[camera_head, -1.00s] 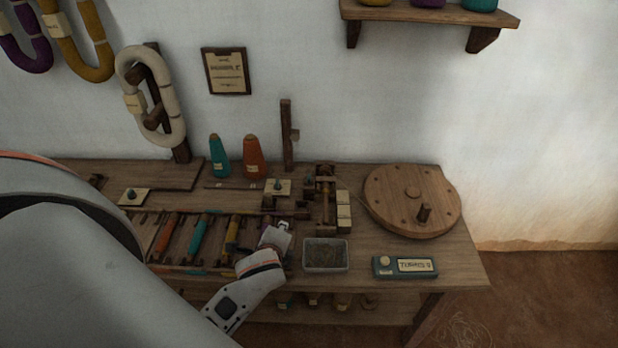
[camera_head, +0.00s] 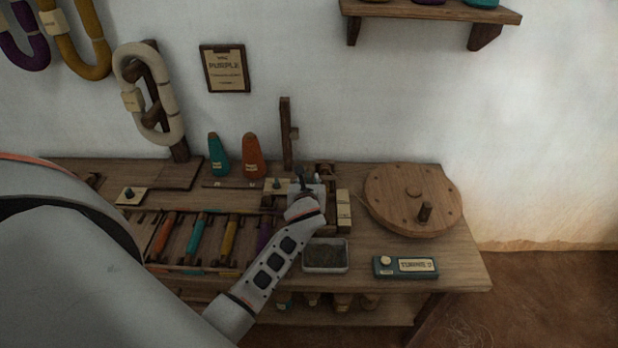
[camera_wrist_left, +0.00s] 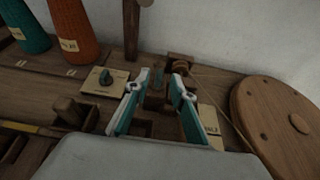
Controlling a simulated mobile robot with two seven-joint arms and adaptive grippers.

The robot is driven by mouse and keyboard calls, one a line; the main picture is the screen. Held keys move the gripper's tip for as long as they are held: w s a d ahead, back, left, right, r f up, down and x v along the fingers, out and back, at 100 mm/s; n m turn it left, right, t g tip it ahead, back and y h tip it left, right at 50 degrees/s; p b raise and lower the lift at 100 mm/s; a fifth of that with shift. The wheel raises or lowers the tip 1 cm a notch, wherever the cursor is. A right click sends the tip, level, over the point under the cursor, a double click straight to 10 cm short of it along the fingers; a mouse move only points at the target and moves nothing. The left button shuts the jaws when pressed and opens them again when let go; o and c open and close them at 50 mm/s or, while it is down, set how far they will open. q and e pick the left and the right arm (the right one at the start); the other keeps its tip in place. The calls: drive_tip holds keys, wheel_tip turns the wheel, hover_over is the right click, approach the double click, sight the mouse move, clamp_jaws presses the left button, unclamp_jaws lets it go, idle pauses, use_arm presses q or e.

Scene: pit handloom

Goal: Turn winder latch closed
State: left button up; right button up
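The wooden winder (camera_head: 325,170) stands at the back of the bench, mostly covered by my left gripper (camera_head: 309,180) in the head view. In the left wrist view the winder (camera_wrist_left: 181,67) shows behind and between the fingers. My left gripper (camera_wrist_left: 162,84) is open, its two teal-lined fingers apart with no held object visible between them. A pale plate with a dark knob (camera_wrist_left: 106,77) lies just left of the fingers. I cannot tell which part is the winder latch or how it is turned. My right gripper is not in view.
A large wooden wheel (camera_head: 398,194) lies to the right. A grey tray (camera_head: 325,268) and a labelled box (camera_head: 404,267) sit in front. Teal (camera_head: 219,155) and orange cones (camera_head: 253,157) and an upright post (camera_head: 287,135) stand behind. Several bobbins lie in a rack (camera_head: 160,269) at left.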

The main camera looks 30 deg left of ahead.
sight(309, 175)
use_arm(q)
drive_tip(key=x, duration=0.2)
drive_tip(key=shift+w+a+f+b, duration=0.1)
drive_tip(key=shift+w+f+b, duration=0.1)
drive_tip(key=shift+b, duration=0.1)
drive_tip(key=shift+w+a+f, duration=0.15)
drive_tip(key=shift+w+a, duration=0.15)
drive_tip(key=shift+w, duration=0.1)
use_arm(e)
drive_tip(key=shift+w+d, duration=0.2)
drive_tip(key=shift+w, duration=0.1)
use_arm(q)
clamp_jaws()
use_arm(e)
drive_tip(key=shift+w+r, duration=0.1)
